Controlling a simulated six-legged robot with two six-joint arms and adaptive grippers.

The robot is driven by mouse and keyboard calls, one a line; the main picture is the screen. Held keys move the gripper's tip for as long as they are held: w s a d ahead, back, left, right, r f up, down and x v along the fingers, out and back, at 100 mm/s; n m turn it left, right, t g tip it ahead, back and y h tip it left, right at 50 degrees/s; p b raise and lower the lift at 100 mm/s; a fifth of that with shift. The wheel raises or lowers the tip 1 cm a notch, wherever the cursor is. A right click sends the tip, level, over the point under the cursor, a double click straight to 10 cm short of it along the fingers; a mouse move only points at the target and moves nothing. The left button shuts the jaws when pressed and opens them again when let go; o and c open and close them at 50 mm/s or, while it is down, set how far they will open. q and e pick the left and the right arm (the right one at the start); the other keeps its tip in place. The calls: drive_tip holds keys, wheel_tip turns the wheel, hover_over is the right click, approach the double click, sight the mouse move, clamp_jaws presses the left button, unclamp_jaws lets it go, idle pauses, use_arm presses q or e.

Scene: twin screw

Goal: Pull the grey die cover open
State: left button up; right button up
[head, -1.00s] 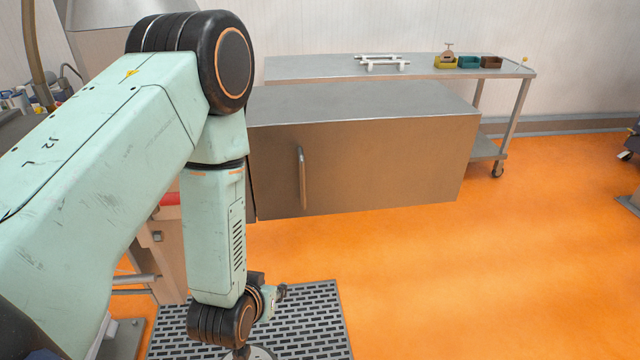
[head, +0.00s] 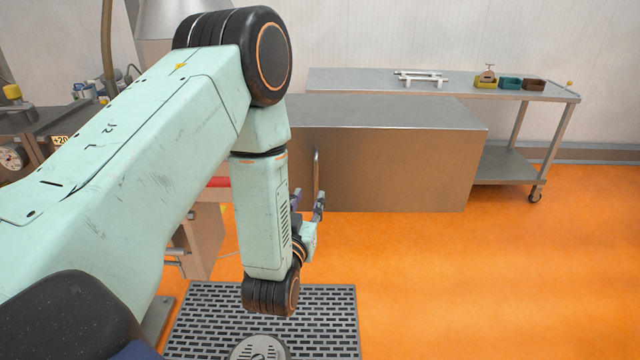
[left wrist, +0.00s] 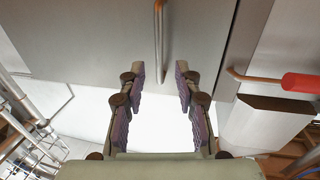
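The grey die cover (head: 410,170) is a large metal box front with a vertical bar handle (head: 316,165) near its left end. My left gripper (head: 308,198) is open, its two fingers pointing up near the lower end of the handle. In the left wrist view the open fingers (left wrist: 160,75) show purple pads with an empty gap between them. The handle (left wrist: 160,45) lines up with that gap, just beyond the fingertips, with no visible contact. My left arm hides the cover's left end in the head view. My right gripper is not in view.
A steel trolley (head: 335,78) stands behind the cover, bearing white bars (head: 422,77) and small yellow, teal and brown bins (head: 510,83). A dark slotted mat (head: 335,305) lies below my arm. In the left wrist view a red-gripped lever (left wrist: 300,83) sits at right. Orange floor at right is clear.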

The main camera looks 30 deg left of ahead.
sight(316, 183)
use_arm(q)
drive_tip(key=x, duration=0.7)
drive_tip(key=shift+w+a+p, duration=0.25)
drive_tip(key=shift+p, duration=0.1)
drive_tip(key=shift+w+d, duration=0.1)
drive_tip(key=shift+w, duration=0.1)
drive_tip(key=c, duration=0.4)
clamp_jaws()
drive_tip(key=shift+f, duration=0.1)
